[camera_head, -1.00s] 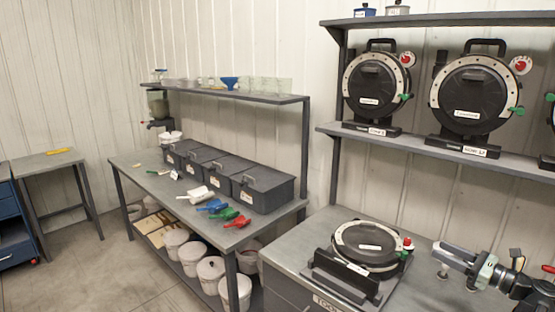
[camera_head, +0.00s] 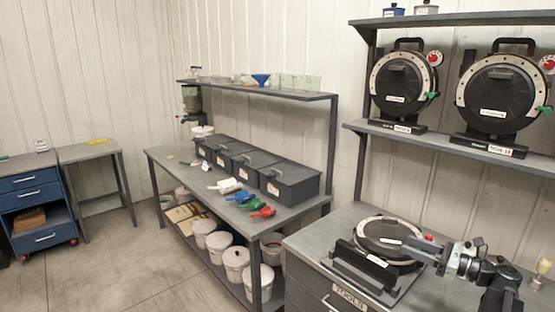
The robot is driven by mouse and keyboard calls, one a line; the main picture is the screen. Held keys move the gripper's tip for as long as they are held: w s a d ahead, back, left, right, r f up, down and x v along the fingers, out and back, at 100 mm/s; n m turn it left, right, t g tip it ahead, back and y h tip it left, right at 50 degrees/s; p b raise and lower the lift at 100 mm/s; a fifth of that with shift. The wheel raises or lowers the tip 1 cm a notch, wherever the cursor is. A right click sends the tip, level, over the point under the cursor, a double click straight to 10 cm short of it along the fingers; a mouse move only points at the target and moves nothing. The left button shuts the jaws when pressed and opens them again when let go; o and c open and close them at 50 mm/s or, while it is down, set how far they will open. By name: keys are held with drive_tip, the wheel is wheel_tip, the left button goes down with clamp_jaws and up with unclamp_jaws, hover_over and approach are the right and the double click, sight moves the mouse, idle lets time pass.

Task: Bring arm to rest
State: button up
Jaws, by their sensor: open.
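My arm reaches in from the lower right, and my gripper (camera_head: 418,249) is open with nothing seen between its fingers. It is in front of the round black seed meter (camera_head: 385,236) with a pale ring, which lies in a black stand (camera_head: 362,268) on the grey tool bench (camera_head: 318,240). The gripper overlaps the meter's right side in this view; I cannot tell whether they touch.
Two more seed meters (camera_head: 404,87) (camera_head: 500,95) stand on the shelf (camera_head: 440,143) above. The middle bench (camera_head: 165,155) holds dark lidded bins (camera_head: 290,185) and coloured scoops (camera_head: 262,212). A blue drawer cabinet (camera_head: 35,200) is at left. The floor (camera_head: 130,265) between is clear.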

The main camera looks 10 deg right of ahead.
drive_tip(key=w+a+f+n+g+y, duration=0.1)
drive_tip(key=w+a+f+n+g, duration=0.15)
drive_tip(key=a, duration=0.65)
drive_tip(key=w+a+f+n+g+y, duration=0.1)
drive_tip(key=w+a+f+g, duration=0.25)
drive_tip(key=a, duration=0.65)
drive_tip(key=s+a+f+n+g+h+b, duration=0.1)
drive_tip(key=a+f+n+g, duration=0.2)
drive_tip(key=a, duration=0.6)
drive_tip(key=a+f+n+g+h+b, duration=0.1)
drive_tip(key=a+f+n+g, duration=0.15)
drive_tip(key=a+f, duration=0.45)
drive_tip(key=s+a+f+n+g+h, duration=0.3)
drive_tip(key=s+a+f+n+h, duration=0.5)
drive_tip(key=n, duration=0.3)
drive_tip(key=d+f+n+h, duration=0.2)
drive_tip(key=d+n+h, duration=0.1)
drive_tip(key=d+n, duration=0.4)
drive_tip(key=shift+s+d+n+t+h, duration=0.3)
drive_tip(key=shift+d+n+t, duration=0.1)
drive_tip(key=shift+n, duration=0.1)
drive_tip(key=shift+f, duration=0.1)
